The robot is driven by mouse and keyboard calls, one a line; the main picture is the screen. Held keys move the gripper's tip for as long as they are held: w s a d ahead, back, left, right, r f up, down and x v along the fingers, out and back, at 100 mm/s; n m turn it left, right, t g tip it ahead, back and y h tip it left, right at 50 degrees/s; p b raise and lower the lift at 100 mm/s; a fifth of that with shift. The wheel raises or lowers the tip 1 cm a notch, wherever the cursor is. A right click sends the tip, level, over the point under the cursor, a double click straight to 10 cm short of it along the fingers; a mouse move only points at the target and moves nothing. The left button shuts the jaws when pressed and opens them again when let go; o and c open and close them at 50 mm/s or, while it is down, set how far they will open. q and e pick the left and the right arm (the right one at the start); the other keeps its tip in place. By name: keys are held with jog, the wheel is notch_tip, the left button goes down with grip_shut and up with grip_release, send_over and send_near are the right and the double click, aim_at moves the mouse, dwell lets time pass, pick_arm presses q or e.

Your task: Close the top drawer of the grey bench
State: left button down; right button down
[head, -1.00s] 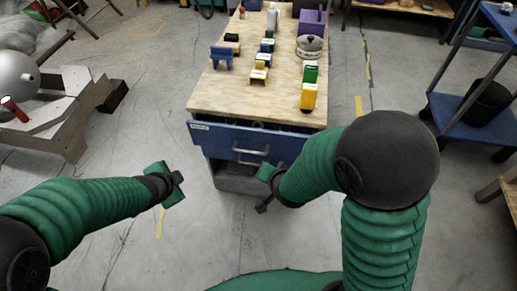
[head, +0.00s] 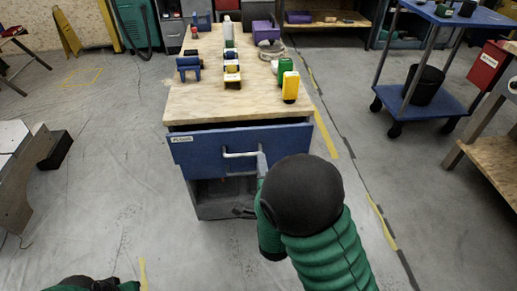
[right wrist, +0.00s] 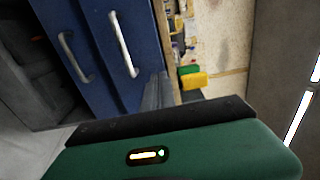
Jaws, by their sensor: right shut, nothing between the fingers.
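The grey bench (head: 208,202) has a plywood top and a blue top drawer (head: 205,150) with a pale bar handle (head: 236,155). A dark gap shows between the bench top and the drawer's front, so the drawer stands a little open. My right gripper (head: 262,162) is shut and empty, at the right end of the handle, mostly hidden by my arm. In the right wrist view, its grey fingers (right wrist: 157,91) are close to the blue front, beside the handle (right wrist: 122,43); contact is unclear.
Blocks, including a yellow one (head: 291,87), and a blue vise-like item (head: 189,68) stand on the bench top. A blue trolley (head: 424,104) stands at the right. A wooden bench (head: 490,155) is at the right edge.

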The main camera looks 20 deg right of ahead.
aim_at(258, 130)
jog(key=b+x, duration=0.1)
jog(key=x, duration=0.5)
jog(key=d+b+x, duration=0.1)
jog(key=x, duration=0.3)
jog(key=shift+f+b, duration=0.15)
jog(key=shift+b, duration=0.15)
jog(key=shift+w+a, duration=0.2)
jog(key=shift+a+r, duration=0.2)
jog(key=shift+r, duration=0.05)
jog(key=shift+d, duration=0.15)
